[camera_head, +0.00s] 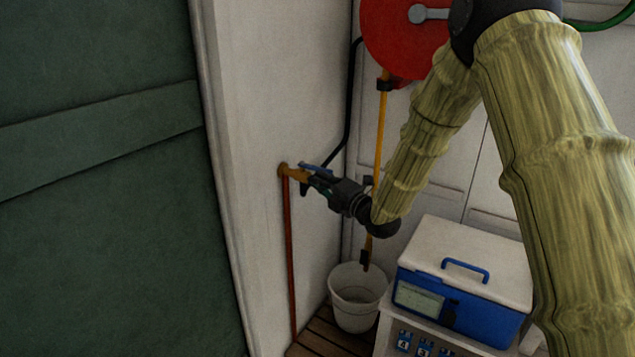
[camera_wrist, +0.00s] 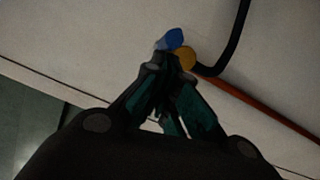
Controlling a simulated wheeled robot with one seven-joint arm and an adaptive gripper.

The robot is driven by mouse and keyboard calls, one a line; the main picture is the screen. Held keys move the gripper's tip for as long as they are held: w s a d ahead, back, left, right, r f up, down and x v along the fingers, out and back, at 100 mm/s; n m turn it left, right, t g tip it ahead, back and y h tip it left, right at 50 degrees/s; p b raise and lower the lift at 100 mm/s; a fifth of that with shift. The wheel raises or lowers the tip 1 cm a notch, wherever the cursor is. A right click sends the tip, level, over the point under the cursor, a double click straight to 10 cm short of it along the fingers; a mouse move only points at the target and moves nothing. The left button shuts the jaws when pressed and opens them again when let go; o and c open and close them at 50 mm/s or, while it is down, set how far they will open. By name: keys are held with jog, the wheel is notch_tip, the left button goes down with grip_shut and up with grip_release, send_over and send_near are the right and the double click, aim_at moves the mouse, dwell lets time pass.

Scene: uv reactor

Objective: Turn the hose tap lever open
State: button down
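The brass hose tap (camera_head: 291,171) sticks out from the white wall in the head view, on top of a copper pipe (camera_head: 290,255). Its blue lever (camera_head: 318,168) shows above the fingers of my gripper (camera_head: 308,181), which is right at the tap. In the wrist view the blue lever (camera_wrist: 172,38) and the round brass part (camera_wrist: 187,58) lie just beyond the fingertips of my gripper (camera_wrist: 168,72). The fingertips are close together. I cannot tell whether they touch or grip the lever, since the fingers cover part of it.
A black hose (camera_head: 350,110) runs up the wall from the tap. A red reel (camera_head: 400,35) hangs above. A yellow hose (camera_head: 380,130) hangs behind my wrist. A white bucket (camera_head: 354,310) and a blue-and-white box (camera_head: 465,275) on a cabinet stand below. A green door (camera_head: 100,200) is at left.

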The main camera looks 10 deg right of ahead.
jog(key=s+a+f+b+v, duration=0.15)
jog(key=b+v, duration=0.25)
jog(key=v, duration=0.7)
jog(key=s+d+f+m+g+h+p, duration=0.15)
jog(key=s+f+m, duration=0.35)
jog(key=f, duration=0.5)
jog(key=s+d+f+m+g+h+b, duration=0.1)
jog(key=s+f+m+g+h, duration=0.3)
jog(key=f, duration=0.6)
jog(key=s+d+f+m+g+h+p, duration=0.1)
jog(key=s+f+m, duration=0.4)
jog(key=f, duration=0.5)
jog(key=s+f+m+g+h, duration=0.1)
jog(key=s+f+m+g, duration=0.2)
jog(key=s, duration=0.8)
jog(key=s+d+f+m+g+h+p, duration=0.1)
jog(key=s+f+m+g, duration=0.2)
jog(key=s+f+m, duration=0.2)
jog(key=s+d+f+m+g+h, duration=0.1)
jog(key=s+f+m+g, duration=0.2)
jog(key=s, duration=1.5)
notch_tip(320, 180, down, 6)
jog(key=shift+d+r+m, duration=0.25)
jog(key=shift+m, duration=0.75)
